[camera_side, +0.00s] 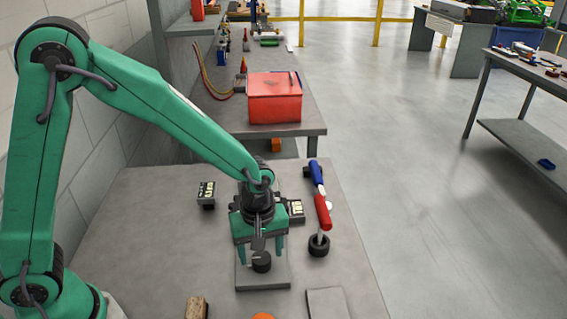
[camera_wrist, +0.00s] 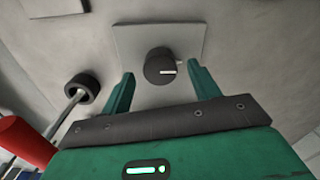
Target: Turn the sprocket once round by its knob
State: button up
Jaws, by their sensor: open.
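A black round knob (camera_side: 261,263) with a white mark on its top sits on a square grey plate (camera_side: 262,283) on the workbench. In the wrist view, the knob (camera_wrist: 159,66) is near the plate's middle, its white mark pointing right. I cannot make out sprocket teeth in either view. My gripper (camera_side: 261,252) is open and points down over the plate. In the wrist view, its two green fingers (camera_wrist: 162,75) stand apart, one on each side of the knob. I cannot tell how far above the plate the tips are.
A red-and-blue handled tool (camera_side: 322,211) ending at a black ring (camera_side: 319,246) lies right of my gripper. Small labelled blocks stand at left (camera_side: 206,195) and right (camera_side: 297,211). A wooden block (camera_side: 197,307) and grey plate (camera_side: 326,303) are in front. The bench left of my gripper is mostly clear.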

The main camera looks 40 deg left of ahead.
aim_at(261, 257)
jog(key=shift+r, duration=3.05)
jog(key=shift+r, duration=0.1)
jog(key=shift+s+a+r, duration=0.1)
jog(key=shift+a+r, duration=0.3)
jog(key=shift+r, duration=0.1)
jog(key=s+a+r+m+t, duration=0.5)
jog(key=s+a+r+m, duration=0.6)
jog(key=s+a+r, duration=0.2)
jog(key=shift+a+t, duration=0.3)
jog(key=shift+a, duration=0.05)
